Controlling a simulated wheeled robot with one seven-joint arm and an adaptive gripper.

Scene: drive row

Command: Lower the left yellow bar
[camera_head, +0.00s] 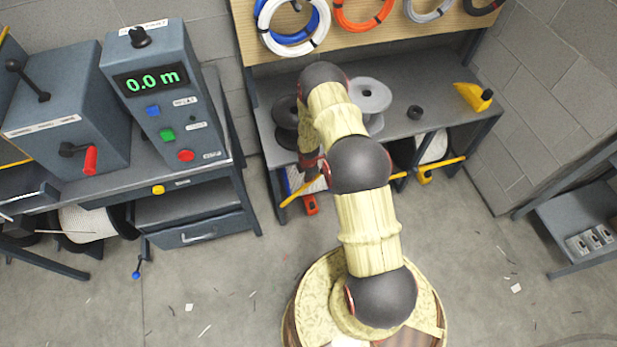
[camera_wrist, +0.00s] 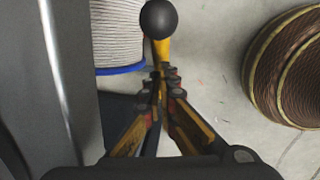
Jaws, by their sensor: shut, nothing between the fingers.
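A yellow bar (camera_head: 301,191) slants below the front edge of the back bench, left of my arm; its right end is hidden by my arm. A second yellow bar (camera_head: 443,164) is farther right, partly behind my arm. In the wrist view a yellow bar (camera_wrist: 162,48) with a black ball end lies just past my fingertips; I cannot tell which bar it is. My gripper (camera_wrist: 163,82) is shut and empty, its tips close to that bar. Whether they touch is unclear. In the head view the fingers are mostly hidden by my arm.
The back bench (camera_head: 397,125) holds a grey spool (camera_head: 370,96) and a yellow tool (camera_head: 473,96). A control box (camera_head: 155,95) reading 0.0 m stands on the left bench. In the wrist view a white cable reel (camera_wrist: 118,30) and a brown reel (camera_wrist: 290,70) flank the bar.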

